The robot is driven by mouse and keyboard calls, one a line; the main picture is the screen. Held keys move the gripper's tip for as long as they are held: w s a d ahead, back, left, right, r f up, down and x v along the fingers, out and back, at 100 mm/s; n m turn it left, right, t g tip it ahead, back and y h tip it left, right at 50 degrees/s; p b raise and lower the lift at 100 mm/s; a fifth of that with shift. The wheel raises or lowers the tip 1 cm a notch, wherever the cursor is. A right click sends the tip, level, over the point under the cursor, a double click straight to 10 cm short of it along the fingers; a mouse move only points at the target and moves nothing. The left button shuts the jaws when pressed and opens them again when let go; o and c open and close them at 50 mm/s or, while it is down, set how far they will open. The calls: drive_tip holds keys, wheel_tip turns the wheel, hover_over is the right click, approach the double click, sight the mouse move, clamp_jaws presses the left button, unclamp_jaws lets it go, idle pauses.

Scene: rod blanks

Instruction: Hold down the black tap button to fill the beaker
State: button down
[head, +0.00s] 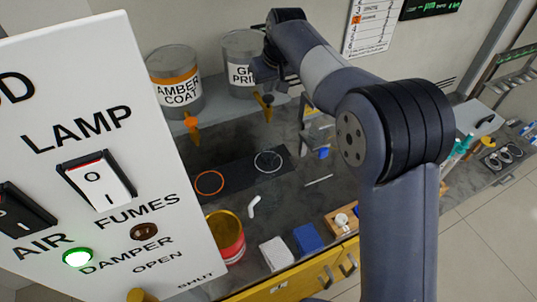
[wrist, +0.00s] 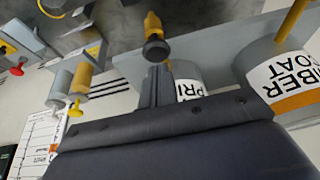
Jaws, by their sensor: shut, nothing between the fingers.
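The black tap button (wrist: 156,50) shows in the wrist view as a round dark end on a brass tap (wrist: 153,24). In the head view the brass tap (head: 264,104) hangs below the grey primer tin (head: 241,62). My gripper (wrist: 158,69) is shut and empty, its fingertips close to the button; I cannot tell whether they touch it. In the head view my gripper (head: 265,72) is by the tin's right side, its fingers partly hidden. I cannot clearly make out a beaker; a white ring (head: 268,152) marks the dark mat below the tap.
The amber coat tin (head: 174,82) with an orange tap (head: 192,127) stands left on the same shelf. A white switch panel (head: 110,190) fills the near left.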

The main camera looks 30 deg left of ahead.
drive_tip(key=shift+f, duration=0.25)
drive_tip(key=shift+f+b, duration=0.75)
drive_tip(key=shift+f, duration=0.45)
drive_tip(key=shift+r, duration=0.1)
idle(1.8)
wheel_tip(320, 180, up, 7)
drive_tip(key=p, duration=0.7)
drive_tip(key=shift+r, duration=0.1)
drive_tip(key=shift+f+b, duration=0.3)
